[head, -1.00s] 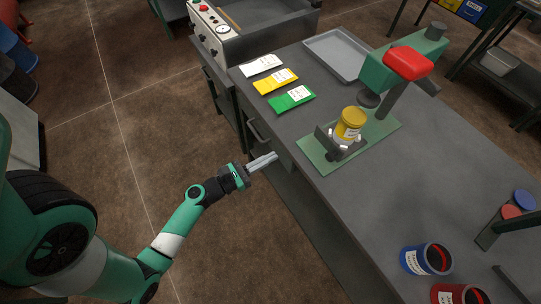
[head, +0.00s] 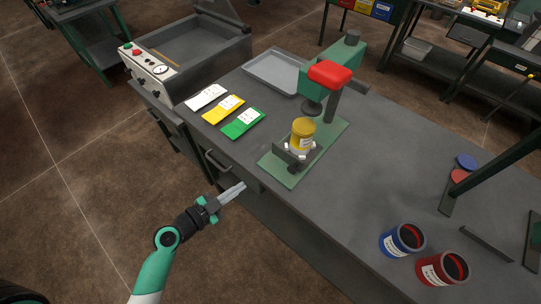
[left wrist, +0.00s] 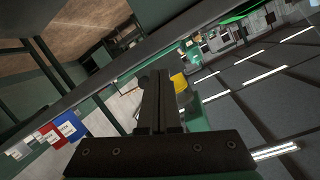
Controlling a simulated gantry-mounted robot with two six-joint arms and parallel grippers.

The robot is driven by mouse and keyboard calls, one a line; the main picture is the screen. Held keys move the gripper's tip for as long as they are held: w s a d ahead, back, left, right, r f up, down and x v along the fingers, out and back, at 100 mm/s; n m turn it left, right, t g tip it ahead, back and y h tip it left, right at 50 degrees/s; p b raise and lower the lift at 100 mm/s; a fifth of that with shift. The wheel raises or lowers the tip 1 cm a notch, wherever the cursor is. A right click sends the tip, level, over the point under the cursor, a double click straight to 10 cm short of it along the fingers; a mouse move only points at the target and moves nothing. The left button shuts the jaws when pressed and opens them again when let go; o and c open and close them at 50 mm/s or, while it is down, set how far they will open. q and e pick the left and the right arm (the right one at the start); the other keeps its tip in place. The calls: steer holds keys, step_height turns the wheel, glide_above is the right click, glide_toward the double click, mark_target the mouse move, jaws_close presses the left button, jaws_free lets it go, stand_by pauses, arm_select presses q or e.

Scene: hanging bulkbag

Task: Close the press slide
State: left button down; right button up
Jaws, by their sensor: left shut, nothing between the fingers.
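The press (head: 341,88) stands on the bench, with a green head, a red top and a green base plate (head: 325,152). A yellow jar (head: 303,133) with a white label sits in a dark slide holder (head: 290,160) at the front of the plate, out in front of the press head. My left gripper (head: 240,187) is shut and empty, by the bench's front edge, short of the holder and apart from it. In the left wrist view its fingers (left wrist: 160,95) point ahead, with part of the yellow jar (left wrist: 179,82) beside them. My right gripper is not in view.
White, yellow and green packets (head: 242,123) lie left of the press, with a grey tray (head: 273,72) behind. Blue (head: 399,240) and red (head: 440,269) pots stand at the right front. A drawer handle (head: 215,162) juts from the bench front near my gripper.

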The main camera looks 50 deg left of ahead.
mark_target(277, 152)
arm_select(q)
step_height(277, 152, up, 4)
steer(key=w+m+g+p, duration=0.1)
steer(key=w+m+p, duration=0.1)
steer(key=m, duration=1)
steer(key=shift+y, duration=0.3)
steer(key=x, duration=0.4)
steer(key=b+x, duration=0.1)
steer(key=x, duration=0.2)
steer(key=r+x, duration=0.1)
steer(key=x, duration=0.3)
steer(key=shift+w+d+b, duration=0.1)
steer(key=shift+w+b, duration=0.2)
steer(key=shift+w, duration=0.8)
